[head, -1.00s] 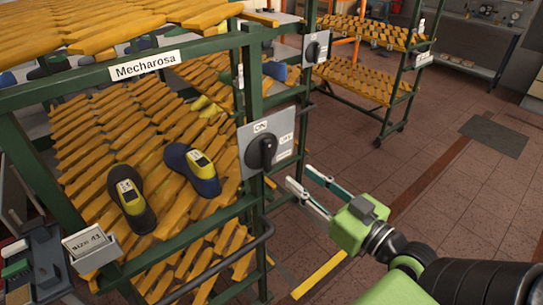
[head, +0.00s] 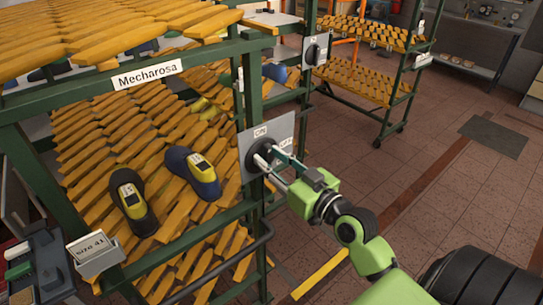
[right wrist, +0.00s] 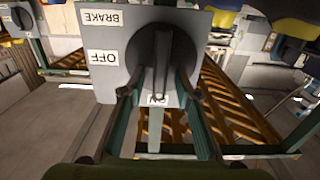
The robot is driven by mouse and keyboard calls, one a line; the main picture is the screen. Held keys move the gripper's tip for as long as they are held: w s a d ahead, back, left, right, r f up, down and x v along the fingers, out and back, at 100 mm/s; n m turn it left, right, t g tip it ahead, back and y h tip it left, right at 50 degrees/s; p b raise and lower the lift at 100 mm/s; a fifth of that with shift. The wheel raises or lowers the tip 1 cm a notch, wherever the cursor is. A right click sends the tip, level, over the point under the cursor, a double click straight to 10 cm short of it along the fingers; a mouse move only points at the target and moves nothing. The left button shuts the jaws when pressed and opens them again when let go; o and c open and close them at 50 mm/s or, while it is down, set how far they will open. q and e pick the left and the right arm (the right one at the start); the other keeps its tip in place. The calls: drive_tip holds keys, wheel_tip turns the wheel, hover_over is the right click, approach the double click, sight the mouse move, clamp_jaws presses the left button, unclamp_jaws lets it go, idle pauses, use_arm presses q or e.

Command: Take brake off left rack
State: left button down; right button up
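The brake switch is a grey plate (head: 284,131) with a black rotary knob (head: 256,152) on the front post of the left green rack (head: 253,85). In the right wrist view the plate (right wrist: 92,78) appears upside down, with BRAKE, OFF and ON labels. There the knob's ridge (right wrist: 162,62) lines up with the ON label. My right gripper (head: 268,160) is at the knob. In the right wrist view its fingers (right wrist: 158,92) are open on either side of the knob's lower end, with gaps beside the ridge. My left gripper is not in view.
Two dark shoe lasts with yellow tops, a left one (head: 134,205) and a right one (head: 196,174), lie on the rack's slatted shelf. A "size 41" box (head: 96,262) hangs at its front. Another rack (head: 375,80) stands behind.

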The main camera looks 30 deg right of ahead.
clamp_jaws()
drive_tip(key=shift+m, duration=0.3)
drive_tip(key=m+p, duration=0.2)
drive_tip(key=shift+d+r+m, duration=0.1)
drive_tip(key=shift+d+m, duration=0.1)
drive_tip(key=shift+m, duration=0.1)
drive_tip(key=m+p, duration=0.1)
drive_tip(key=m, duration=0.4)
drive_tip(key=f+m+p, duration=0.1)
drive_tip(key=m, duration=0.3)
drive_tip(key=d+m+p, duration=0.1)
drive_tip(key=m+p, duration=0.1)
drive_tip(key=m, duration=0.3)
drive_tip(key=shift+w+f+m, duration=0.1)
drive_tip(key=shift+f+m, duration=0.15)
drive_tip(key=shift+m, duration=0.05)
